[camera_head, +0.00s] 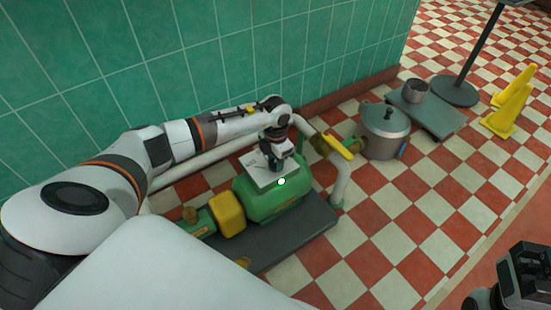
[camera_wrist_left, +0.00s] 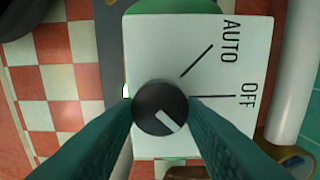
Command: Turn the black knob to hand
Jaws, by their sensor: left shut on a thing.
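The round black knob (camera_wrist_left: 158,100) sits on a white plate (camera_wrist_left: 145,45) in the left wrist view. Its white pointer mark slants to the lower right, away from the lines at AUTO (camera_wrist_left: 230,42) and OFF (camera_wrist_left: 247,95). No HAND label is visible; my fingers cover the lower part of the plate. My left gripper (camera_wrist_left: 161,110) is shut on the knob, one finger on each side. In the head view my left gripper (camera_head: 278,166) is over the white plate (camera_head: 257,178) on the green machine (camera_head: 270,204). My right gripper (camera_head: 524,283) is partly in view at lower right, its fingers unclear.
The machine stands on a dark base (camera_head: 300,236) near the green tiled wall. A pipe with a yellow lever (camera_head: 338,147) rises at its right. Checkered floor is clear in front.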

